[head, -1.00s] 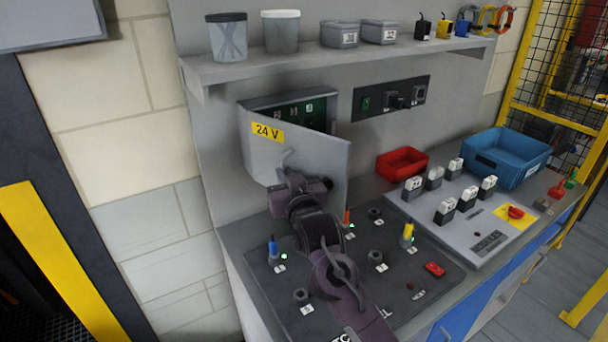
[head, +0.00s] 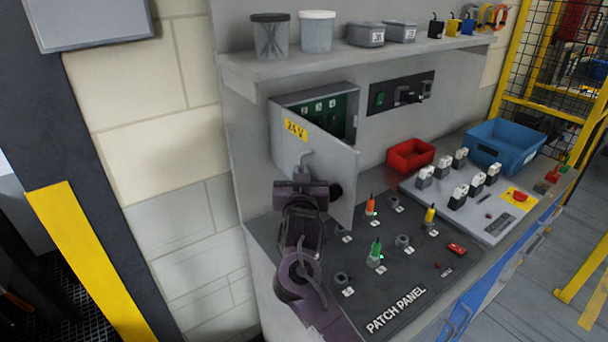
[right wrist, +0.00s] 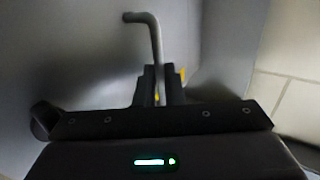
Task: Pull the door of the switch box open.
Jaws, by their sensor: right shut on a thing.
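The switch box (head: 341,90) is a grey wall box under the shelf, with green innards and small labelled switches showing. Its grey door (head: 335,178), with a yellow 24 V label (head: 296,129), stands well open, swung out from the wall. My right gripper (head: 303,174) is shut on the bent grey handle (head: 303,157) at the front of the door. In the right wrist view the handle (right wrist: 152,32) rises from between the two dark fingers (right wrist: 158,86), and the door's grey face (right wrist: 70,60) fills the background. My left gripper is not in view.
The patch panel (head: 400,298) with upright orange, yellow and green plugs lies below the door and beside my right arm. A red bin (head: 411,156) and a blue bin (head: 510,140) stand to the right. A shelf (head: 340,62) with tubs hangs above.

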